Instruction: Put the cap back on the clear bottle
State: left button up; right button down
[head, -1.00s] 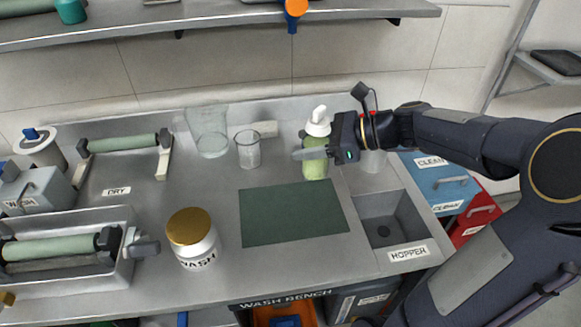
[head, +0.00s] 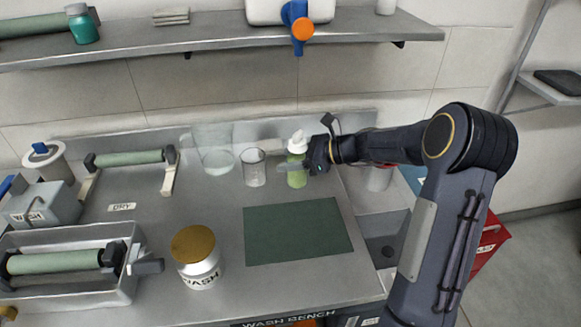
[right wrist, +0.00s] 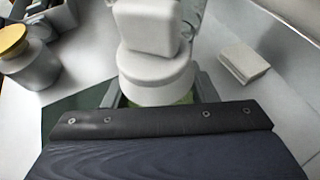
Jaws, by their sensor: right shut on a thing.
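My right gripper (head: 308,171) is shut on a bottle of pale green liquid (head: 297,177) with a white top (head: 298,143). The bottle is upright at the back of the bench; I cannot tell whether its base touches the bench. In the right wrist view the white top (right wrist: 150,65) stands between the fingers (right wrist: 160,95), and little of the green shows below it. A clear beaker (head: 253,170) and a wider clear vessel (head: 217,158) stand to its left. I cannot make out a separate loose cap. My left gripper is out of view.
A dark green mat (head: 298,232) lies bare in front of the bottle. A gold-lidded WASH jar (head: 198,275) stands left of it. Roller stands (head: 130,158) and a roller tray (head: 70,290) fill the left side. A shelf (head: 210,37) hangs above; a sink basin (head: 380,250) is at right.

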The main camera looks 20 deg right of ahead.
jog(key=shift+w, duration=0.1)
jog(key=shift+w+f, duration=0.1)
jog(key=shift+f, duration=0.05)
jog(key=shift+w+f, duration=0.15)
jog(key=shift+f, duration=1.55)
jog(key=shift+f, duration=0.2)
jog(key=c, duration=0.6)
grip_release()
